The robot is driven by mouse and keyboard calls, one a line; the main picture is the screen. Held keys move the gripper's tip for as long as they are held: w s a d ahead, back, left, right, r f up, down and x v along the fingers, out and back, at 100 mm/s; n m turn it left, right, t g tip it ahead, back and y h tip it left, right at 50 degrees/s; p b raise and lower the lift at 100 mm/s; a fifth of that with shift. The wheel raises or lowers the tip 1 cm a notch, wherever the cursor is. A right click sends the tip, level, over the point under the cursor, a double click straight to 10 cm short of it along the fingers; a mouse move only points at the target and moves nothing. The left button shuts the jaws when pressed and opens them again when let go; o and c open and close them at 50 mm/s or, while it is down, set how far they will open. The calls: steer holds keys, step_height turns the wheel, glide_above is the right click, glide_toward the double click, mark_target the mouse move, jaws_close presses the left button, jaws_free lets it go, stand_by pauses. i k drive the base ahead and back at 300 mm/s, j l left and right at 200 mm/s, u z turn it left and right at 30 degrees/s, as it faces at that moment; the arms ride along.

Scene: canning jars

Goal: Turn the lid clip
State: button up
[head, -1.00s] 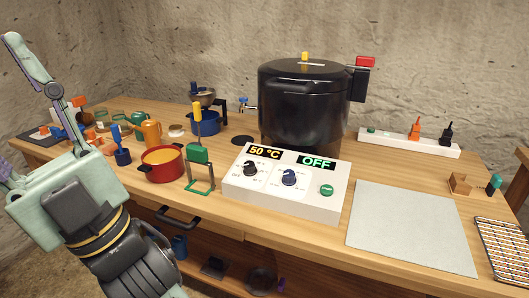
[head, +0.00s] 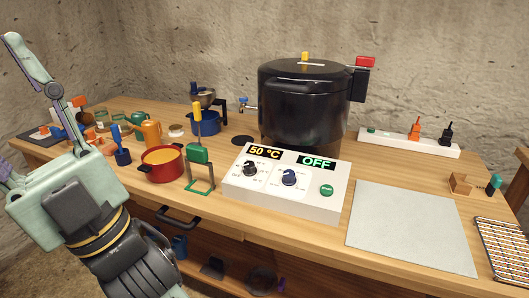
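A large black lidded pot (head: 303,110) stands at the back of the bench. Its lid (head: 303,68) is on and has a yellow knob (head: 305,57) on top. A red-topped black piece (head: 361,80) sits at the pot's right rim; it may be the lid clip, but I cannot tell for sure. My gripper (head: 28,62) is at the far left, in front of the bench and far from the pot. One finger points up and the other runs off the left edge. They are spread wide, with nothing seen between them.
A control box (head: 235,195) reading 50 °C and OFF stands before the pot. A red pot (head: 162,164), green-handled tool (head: 198,154) and blue pot (head: 205,123) are left. A grey mat (head: 410,228), wire rack (head: 503,248) and power strip (head: 385,140) are right.

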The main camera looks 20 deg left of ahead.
mark_target(362, 62)
steer(key=i+l+u, duration=0.15)
steer(key=l, duration=0.15)
steer(key=i+l+u, duration=0.15)
steer(key=l, duration=0.15)
steer(key=i+l+u, duration=0.15)
steer(key=l, duration=0.2)
steer(key=i+l+u, duration=0.15)
steer(key=l, duration=0.2)
